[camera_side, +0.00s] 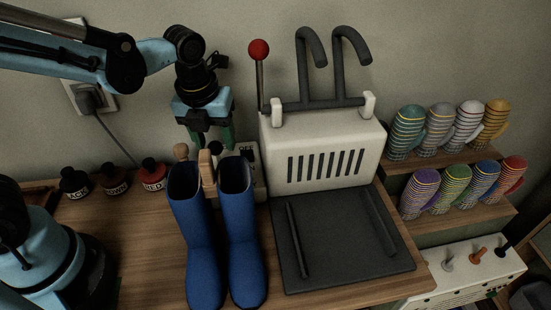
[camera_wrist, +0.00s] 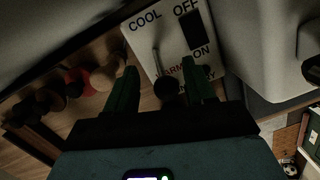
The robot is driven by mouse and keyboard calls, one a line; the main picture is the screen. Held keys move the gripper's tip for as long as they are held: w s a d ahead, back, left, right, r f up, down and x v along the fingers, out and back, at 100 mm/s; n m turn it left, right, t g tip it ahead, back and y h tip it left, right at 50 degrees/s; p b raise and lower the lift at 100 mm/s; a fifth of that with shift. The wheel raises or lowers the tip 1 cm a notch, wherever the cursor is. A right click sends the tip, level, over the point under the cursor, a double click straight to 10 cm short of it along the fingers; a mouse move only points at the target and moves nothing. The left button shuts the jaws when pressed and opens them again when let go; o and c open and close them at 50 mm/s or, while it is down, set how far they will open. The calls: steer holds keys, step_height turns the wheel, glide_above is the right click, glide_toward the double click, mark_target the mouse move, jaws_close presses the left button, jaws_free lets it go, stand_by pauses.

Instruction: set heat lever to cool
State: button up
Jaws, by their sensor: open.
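The control panel (camera_side: 249,158) is a small white box beside the big white unit, partly hidden behind the blue boots. In the wrist view its face (camera_wrist: 150,27) reads COOL, OFF, ON and a partly covered WARM and DRY. The heat lever (camera_wrist: 157,62) is a thin stalk with a dark round knob (camera_wrist: 168,88) that overlaps the WARM label. My gripper (camera_side: 212,143) points down just over the panel's left side. In the wrist view my gripper (camera_wrist: 160,72) is open, one green finger on each side of the lever, apart from the knob. The lever is hidden in the side view.
Blue boots (camera_side: 196,240) stand close in front of my gripper, by wooden pegs (camera_side: 206,165). The white unit (camera_side: 325,150) with a red-knobbed lever (camera_side: 259,50) stands right. Small bottles (camera_side: 115,178) sit left. A dark tray (camera_side: 340,245) lies in front of the unit.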

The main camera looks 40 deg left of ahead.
step_height(320, 180, up, 11)
steer(key=s, duration=0.1)
steer(key=shift+s+d, duration=0.2)
steer(key=shift+s, duration=0.15)
stand_by(0.4)
